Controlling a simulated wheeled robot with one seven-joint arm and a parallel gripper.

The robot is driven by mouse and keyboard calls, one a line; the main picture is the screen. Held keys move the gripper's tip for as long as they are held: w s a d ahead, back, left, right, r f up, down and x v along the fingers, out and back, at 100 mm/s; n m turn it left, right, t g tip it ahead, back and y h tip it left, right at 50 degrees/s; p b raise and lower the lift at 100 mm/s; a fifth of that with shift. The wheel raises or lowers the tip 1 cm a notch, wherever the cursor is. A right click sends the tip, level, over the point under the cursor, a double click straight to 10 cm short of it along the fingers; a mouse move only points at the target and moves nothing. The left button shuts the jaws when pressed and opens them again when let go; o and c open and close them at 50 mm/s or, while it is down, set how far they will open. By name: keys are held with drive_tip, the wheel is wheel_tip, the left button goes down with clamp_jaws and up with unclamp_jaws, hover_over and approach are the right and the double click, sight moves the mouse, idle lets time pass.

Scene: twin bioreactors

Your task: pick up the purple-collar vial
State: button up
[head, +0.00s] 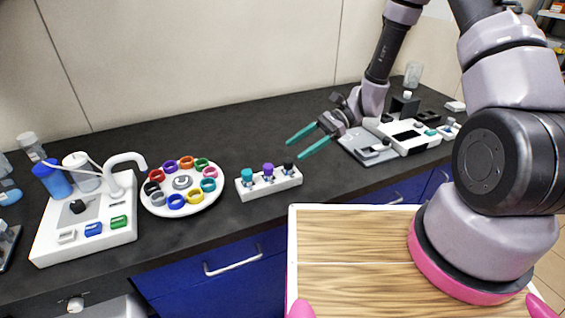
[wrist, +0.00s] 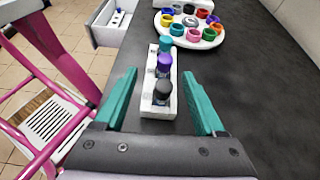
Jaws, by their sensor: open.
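The purple-collar vial (head: 268,171) stands upright in the middle of a small white rack (head: 284,184), between a teal-capped vial (head: 247,177) on the left and a black-capped vial (head: 289,167) on the right. In the wrist view the purple-collar vial (wrist: 165,64) is in the row between the teal one, farther off, and the black one (wrist: 162,91), nearest. My gripper (head: 301,145) has teal fingers, open and empty, to the right of the rack in the head view. In the wrist view my fingers (wrist: 158,98) appear on either side of the rack's near end.
A white round carousel (head: 183,205) with several coloured rings stands left of the rack. A white station (head: 85,225) with bottles and coloured blocks is farther left. White and grey devices (head: 405,135) stand at the right. The dark bench (head: 230,140) is clear behind the rack.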

sight(268, 166)
drive_tip(key=x, duration=0.7)
drive_tip(key=w+f+x, duration=0.1)
drive_tip(key=x, duration=0.3)
drive_tip(key=shift+w, duration=0.1)
drive_tip(key=shift+c, duration=0.4)
clamp_jaws()
